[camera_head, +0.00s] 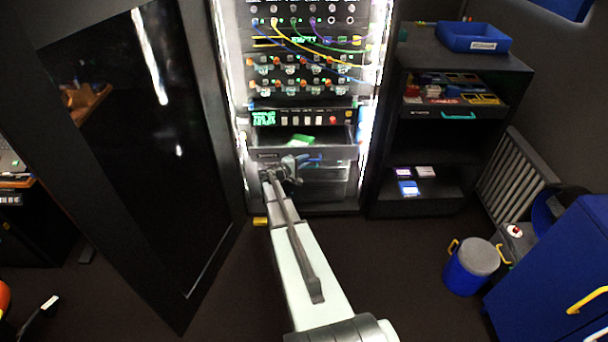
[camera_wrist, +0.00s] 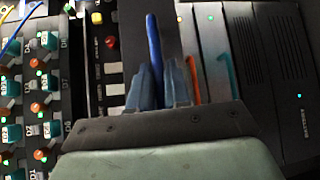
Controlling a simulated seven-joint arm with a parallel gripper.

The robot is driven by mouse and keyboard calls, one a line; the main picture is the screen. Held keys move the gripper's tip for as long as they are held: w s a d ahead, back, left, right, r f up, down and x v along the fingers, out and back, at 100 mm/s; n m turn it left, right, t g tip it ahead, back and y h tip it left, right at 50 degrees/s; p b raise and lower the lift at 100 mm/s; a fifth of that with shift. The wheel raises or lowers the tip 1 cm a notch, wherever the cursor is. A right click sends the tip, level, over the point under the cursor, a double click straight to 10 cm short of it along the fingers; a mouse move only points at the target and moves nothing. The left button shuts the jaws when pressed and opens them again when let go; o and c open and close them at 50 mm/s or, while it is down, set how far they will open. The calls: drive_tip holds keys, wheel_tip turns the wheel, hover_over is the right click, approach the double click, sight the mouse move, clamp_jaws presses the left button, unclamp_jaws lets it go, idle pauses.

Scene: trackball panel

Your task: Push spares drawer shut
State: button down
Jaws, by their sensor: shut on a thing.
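An open drawer (camera_head: 335,153) juts out of the rack's lower part, and a green item (camera_head: 300,140) lies inside it. I cannot read its label, so I cannot tell for sure that it is the spares drawer. My gripper (camera_head: 290,167) is at the drawer's front, left of its middle. In the wrist view my gripper (camera_wrist: 160,85) has its fingers close together around a long blue bar (camera_wrist: 153,40). The bar looks like a handle, and blue also shows at the drawer front in the head view. The gripped part is hidden between the fingers.
A dark cabinet right of the rack has another open drawer (camera_head: 480,98) with a teal handle (camera_head: 458,116). A blue tray (camera_head: 473,37) sits on top. The open rack door (camera_head: 150,150) stands left. A blue bucket (camera_head: 470,266) stands on the floor at right.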

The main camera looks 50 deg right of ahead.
sight(276, 151)
drive_tip(key=w+d, duration=1.1)
drive_tip(key=shift+r, duration=0.1)
drive_tip(key=c, duration=1.4)
unclamp_jaws()
drive_tip(key=shift+w+d, duration=0.1)
drive_tip(key=shift+o, duration=1)
drive_tip(key=a, duration=0.4)
drive_tip(key=a+r, duration=0.1)
drive_tip(key=a, duration=0.9)
drive_tip(key=shift+r, duration=0.3)
